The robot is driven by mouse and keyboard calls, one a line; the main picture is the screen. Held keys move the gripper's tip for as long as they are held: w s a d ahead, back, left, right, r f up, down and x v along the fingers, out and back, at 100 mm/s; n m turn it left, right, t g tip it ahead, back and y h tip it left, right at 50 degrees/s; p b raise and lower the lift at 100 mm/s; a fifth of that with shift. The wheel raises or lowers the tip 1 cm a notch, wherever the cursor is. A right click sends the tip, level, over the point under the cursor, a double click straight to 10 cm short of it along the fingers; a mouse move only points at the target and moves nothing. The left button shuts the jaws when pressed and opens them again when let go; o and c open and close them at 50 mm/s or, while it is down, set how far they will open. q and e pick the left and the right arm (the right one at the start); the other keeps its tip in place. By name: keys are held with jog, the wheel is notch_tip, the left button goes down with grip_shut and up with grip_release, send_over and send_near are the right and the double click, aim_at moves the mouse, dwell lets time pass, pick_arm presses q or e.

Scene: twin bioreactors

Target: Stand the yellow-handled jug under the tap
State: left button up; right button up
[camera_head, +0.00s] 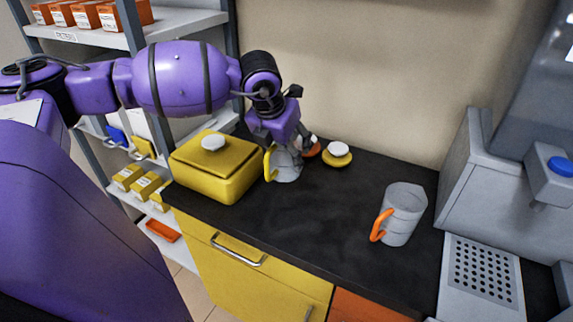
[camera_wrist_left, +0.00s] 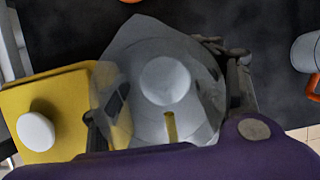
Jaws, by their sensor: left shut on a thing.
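The yellow-handled jug (camera_head: 287,172) is a clear grey jug on the dark counter, just right of a yellow box; I cannot tell whether it rests on the counter or is slightly raised. My left gripper (camera_head: 286,147) is shut on it from above and hides its upper part. In the left wrist view the jug (camera_wrist_left: 165,82) is seen from above, upright, between the two fingers (camera_wrist_left: 168,110). The tap (camera_head: 540,196) is on the grey dispenser at the right, under a blue knob (camera_head: 561,166), above a perforated drip tray (camera_head: 452,290). My right gripper is not in view.
An orange-handled jug (camera_head: 404,214) stands on the counter (camera_head: 310,232) between my left gripper and the dispenser. The yellow box (camera_head: 213,171) is close at the left. A yellow lid (camera_head: 337,157) lies behind the held jug, with an orange piece beside it. The counter's middle is clear.

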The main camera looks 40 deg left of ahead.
pick_arm(q)
jog(key=f, duration=0.1)
jog(key=w+a+f, duration=0.2)
jog(key=shift+w+f, duration=0.1)
jog(key=shift+f, duration=0.2)
notch_tip(320, 180, down, 3)
jog(key=shift+w+a+f+p, duration=0.1)
jog(key=shift+a+p, duration=0.05)
jog(key=shift+p, duration=0.25)
jog(key=o, duration=0.7)
jog(key=shift+f, duration=0.15)
jog(key=o, duration=0.5)
